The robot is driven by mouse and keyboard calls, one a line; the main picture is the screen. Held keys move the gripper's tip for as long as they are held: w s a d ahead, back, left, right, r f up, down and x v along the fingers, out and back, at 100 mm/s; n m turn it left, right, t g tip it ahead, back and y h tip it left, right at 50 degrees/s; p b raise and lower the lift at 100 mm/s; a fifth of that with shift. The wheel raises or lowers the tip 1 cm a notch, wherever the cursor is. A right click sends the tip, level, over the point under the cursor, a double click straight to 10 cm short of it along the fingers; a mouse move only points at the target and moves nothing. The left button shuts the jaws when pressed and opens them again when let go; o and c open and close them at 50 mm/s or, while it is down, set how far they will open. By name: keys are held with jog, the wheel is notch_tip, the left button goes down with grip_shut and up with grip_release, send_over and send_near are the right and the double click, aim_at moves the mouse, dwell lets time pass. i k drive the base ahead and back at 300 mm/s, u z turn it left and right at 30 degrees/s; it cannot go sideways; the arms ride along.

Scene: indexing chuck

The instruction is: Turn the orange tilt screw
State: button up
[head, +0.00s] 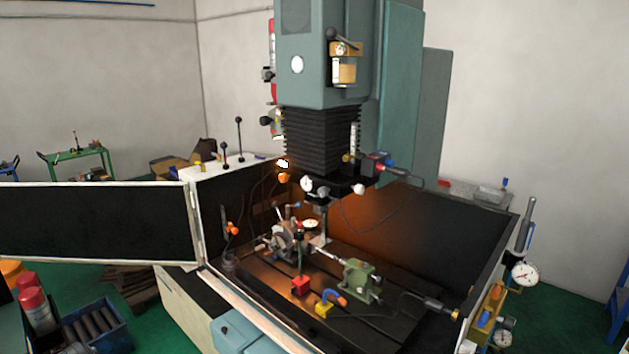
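The indexing chuck (283,241) sits on the machine's slotted table in the head view, small and partly crowded by other parts. A dial (310,223) lies just right of it. I cannot tell for sure which part is the orange tilt screw. Small orange parts show at the left inner wall (233,229) and under the machine head (284,178). An orange-red curved part (341,299) is at the front of the table. My gripper is not in view.
A green tailstock-like block (360,281), a red block (300,286) and a yellow block (324,310) stand on the table. The machine head (320,140) hangs above. An open door panel (95,222) reaches left; gauges (524,273) are outside right.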

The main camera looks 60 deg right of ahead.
aim_at(283, 177)
jog(key=z, duration=5.65)
jog(key=k, duration=0.9)
jog(key=u, duration=5.75)
